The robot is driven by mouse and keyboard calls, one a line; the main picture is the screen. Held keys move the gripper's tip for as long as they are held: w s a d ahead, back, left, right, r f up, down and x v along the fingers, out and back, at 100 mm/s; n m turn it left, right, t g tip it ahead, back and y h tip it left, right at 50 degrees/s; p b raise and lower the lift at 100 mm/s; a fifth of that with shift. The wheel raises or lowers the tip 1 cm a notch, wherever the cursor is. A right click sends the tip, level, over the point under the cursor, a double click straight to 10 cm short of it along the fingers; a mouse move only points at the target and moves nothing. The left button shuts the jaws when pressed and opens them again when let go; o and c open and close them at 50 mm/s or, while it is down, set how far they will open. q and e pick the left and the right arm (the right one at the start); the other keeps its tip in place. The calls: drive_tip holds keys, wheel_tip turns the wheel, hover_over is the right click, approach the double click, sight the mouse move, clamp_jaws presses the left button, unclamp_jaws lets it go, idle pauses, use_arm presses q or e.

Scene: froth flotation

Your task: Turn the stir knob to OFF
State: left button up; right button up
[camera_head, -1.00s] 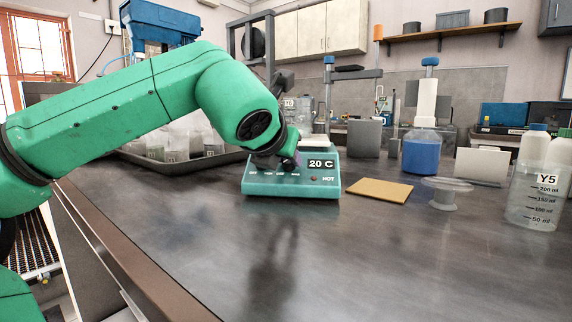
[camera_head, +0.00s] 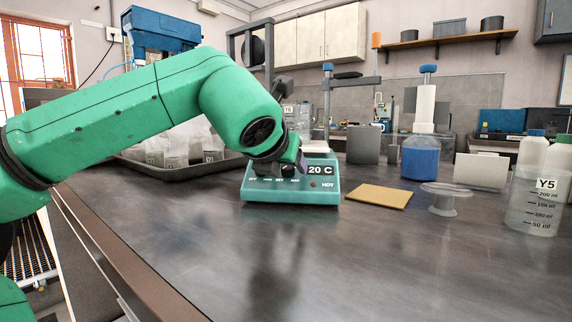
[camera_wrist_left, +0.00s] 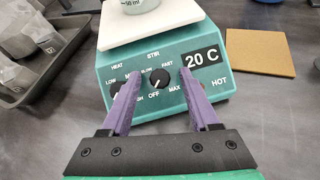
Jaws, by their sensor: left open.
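The teal hotplate stirrer (camera_head: 290,190) stands on the bench and shows "20 C"; it also fills the top of the left wrist view (camera_wrist_left: 215,90). Its black stir knob (camera_wrist_left: 159,82) sits under the STIR label, between SLOW and FAST, with OFF printed below. A small white mark shows on the knob, but I cannot tell its exact setting. My left gripper (camera_wrist_left: 160,77) is open, its purple fingers on either side of the knob with gaps. In the head view the left gripper (camera_head: 301,161) is at the stirrer's front panel, partly hiding the panel's controls.
The heat knob (camera_wrist_left: 115,87) is partly hidden behind the left finger. A white plate (camera_wrist_left: 120,28) with a beaker (camera_wrist_left: 143,4) tops the stirrer. A tan pad (camera_head: 380,194) lies to the right. A tray (camera_head: 175,168) of bags is at left. The front bench is clear.

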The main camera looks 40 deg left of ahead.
use_arm(q)
drive_tip(key=p+v, duration=0.1)
drive_tip(key=v, duration=1.3)
drive_tip(key=shift+s+d+p, duration=0.15)
drive_tip(key=shift+s+p, duration=0.05)
drive_tip(key=shift+p, duration=0.1)
use_arm(e)
drive_tip(key=d, duration=0.1)
drive_tip(key=s+d+r+g+h, duration=0.1)
drive_tip(key=d+r+g, duration=0.1)
drive_tip(key=shift+s+d+r+h, duration=0.15)
drive_tip(key=shift+s+d+h, duration=0.15)
drive_tip(key=shift+d, duration=0.1)
use_arm(q)
drive_tip(key=shift+r, duration=0.15)
